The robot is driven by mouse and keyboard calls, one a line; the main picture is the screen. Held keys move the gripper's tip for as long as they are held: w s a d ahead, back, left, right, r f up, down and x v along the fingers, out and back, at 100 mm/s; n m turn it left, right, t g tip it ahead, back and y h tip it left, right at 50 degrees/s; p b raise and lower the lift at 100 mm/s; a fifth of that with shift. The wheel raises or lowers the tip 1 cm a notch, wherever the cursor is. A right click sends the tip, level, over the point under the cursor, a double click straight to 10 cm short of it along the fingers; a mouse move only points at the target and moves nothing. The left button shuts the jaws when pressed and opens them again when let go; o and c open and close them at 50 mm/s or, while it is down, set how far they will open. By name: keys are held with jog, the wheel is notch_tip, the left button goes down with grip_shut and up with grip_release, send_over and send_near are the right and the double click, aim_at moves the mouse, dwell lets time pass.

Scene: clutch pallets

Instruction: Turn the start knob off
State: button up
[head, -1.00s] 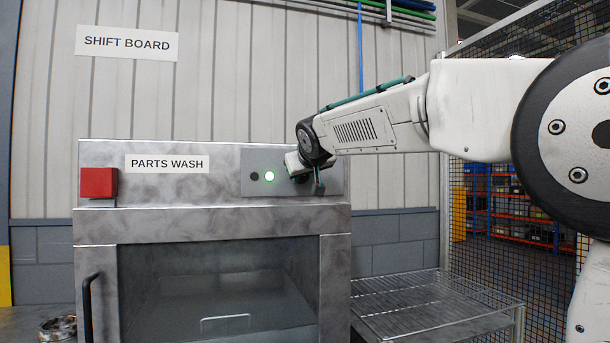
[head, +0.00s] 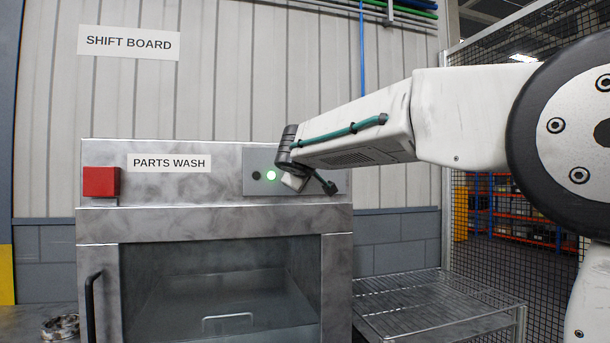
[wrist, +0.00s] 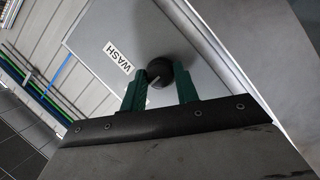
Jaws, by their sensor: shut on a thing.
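The black start knob (wrist: 159,69) sits on the grey panel next to a label reading WASH in the wrist view. The green fingers of my gripper (wrist: 161,80) stand on either side of the knob and are shut on it. A pale pointer line shows on the knob's face. In the head view my gripper is at the control panel (head: 251,187), right of the lights, and my wrist hides the knob. The green light (head: 271,175) is lit, and the small light (head: 256,175) left of it is dark.
The washer's glass door has a black handle (head: 89,307). A wire rack (head: 430,303) stands at the right, before a mesh fence (head: 480,220).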

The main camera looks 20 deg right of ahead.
dwell(0.4)
jog(key=o, duration=1)
jog(key=shift+w+d, duration=0.1)
jog(key=shift+c, duration=0.2)
jog(key=v, duration=0.8)
jog(key=shift+f, duration=0.1)
